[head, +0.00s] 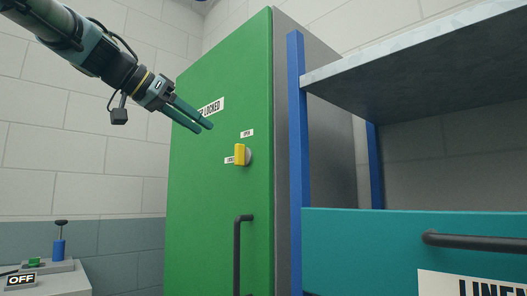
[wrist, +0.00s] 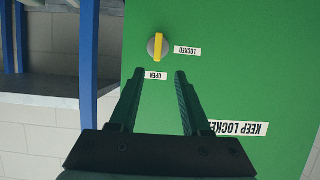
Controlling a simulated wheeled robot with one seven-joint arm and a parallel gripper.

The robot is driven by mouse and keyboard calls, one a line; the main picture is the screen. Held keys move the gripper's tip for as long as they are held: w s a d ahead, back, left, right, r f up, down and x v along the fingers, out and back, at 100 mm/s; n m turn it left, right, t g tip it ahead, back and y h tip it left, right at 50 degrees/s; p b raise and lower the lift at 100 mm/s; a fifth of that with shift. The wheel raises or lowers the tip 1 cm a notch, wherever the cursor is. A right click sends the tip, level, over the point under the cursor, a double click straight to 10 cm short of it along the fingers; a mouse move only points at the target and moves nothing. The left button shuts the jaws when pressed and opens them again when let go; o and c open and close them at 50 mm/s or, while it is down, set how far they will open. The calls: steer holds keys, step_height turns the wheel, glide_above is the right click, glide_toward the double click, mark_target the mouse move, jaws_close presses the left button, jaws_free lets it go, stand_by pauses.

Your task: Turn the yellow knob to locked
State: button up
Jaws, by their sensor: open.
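The yellow knob (head: 240,154) sits on a round grey base on the green cabinet door (head: 210,205). Its yellow bar stands vertical, in line with the OPEN label (head: 247,133) above it. The LOCKED label (head: 230,160) is to its left. In the wrist view, which is upside down, the knob (wrist: 158,46) lies beyond the fingertips, with LOCKED to its right and OPEN below. My gripper (head: 204,127) is open and empty, up and left of the knob in the head view and apart from it. Nothing hides the knob.
A black door handle (head: 238,255) is below the knob. A blue post (head: 297,160) and a grey shelf (head: 420,60) stand at the right, above a teal drawer (head: 420,225). A panel with an OFF label (head: 22,280) is at the lower left.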

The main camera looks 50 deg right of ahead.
mark_target(236, 148)
steer(key=p+x, duration=0.1)
steer(key=x, duration=0.2)
steer(key=p+x, duration=0.1)
steer(key=x, duration=0.5)
steer(key=shift+s+d+r+p, duration=0.15)
steer(key=shift+s+d+p, duration=0.05)
steer(key=shift+d+p, duration=0.25)
steer(key=shift+d+f, duration=0.35)
steer(key=shift+d, duration=0.15)
steer(key=shift+c, duration=0.4)
jaws_close()
